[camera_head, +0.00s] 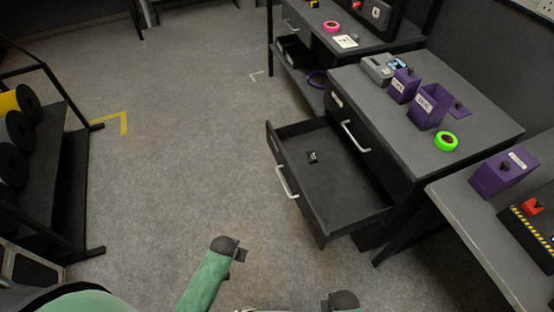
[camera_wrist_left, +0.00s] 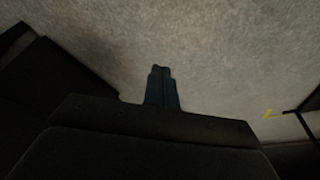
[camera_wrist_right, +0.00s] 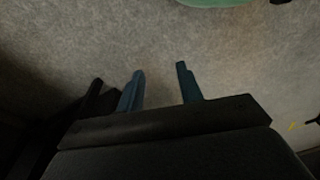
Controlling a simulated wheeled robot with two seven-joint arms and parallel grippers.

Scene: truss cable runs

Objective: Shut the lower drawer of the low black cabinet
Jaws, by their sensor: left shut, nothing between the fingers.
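The low black cabinet (camera_head: 345,82) stands right of centre in the head view. Its lower drawer (camera_head: 330,230) is pulled well out toward the left, with a pale bar handle (camera_head: 287,183) on its front. The upper drawer (camera_head: 360,125) is shut. My left gripper (camera_head: 240,254) is over the floor, below and left of the open drawer and apart from it. Its fingers are closed together and empty in the left wrist view (camera_wrist_left: 161,70). My right gripper shows spread, empty fingers in the right wrist view (camera_wrist_right: 160,72); only a dark part of that arm shows at the head view's bottom edge.
A small dark item (camera_head: 312,157) lies inside the open drawer. Purple boxes (camera_head: 429,105) and green tape (camera_head: 446,142) stand on the cabinet top. A grey table (camera_head: 465,235) is at the right. A rack with rolls (camera_head: 50,170) is at the left. The floor between is clear.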

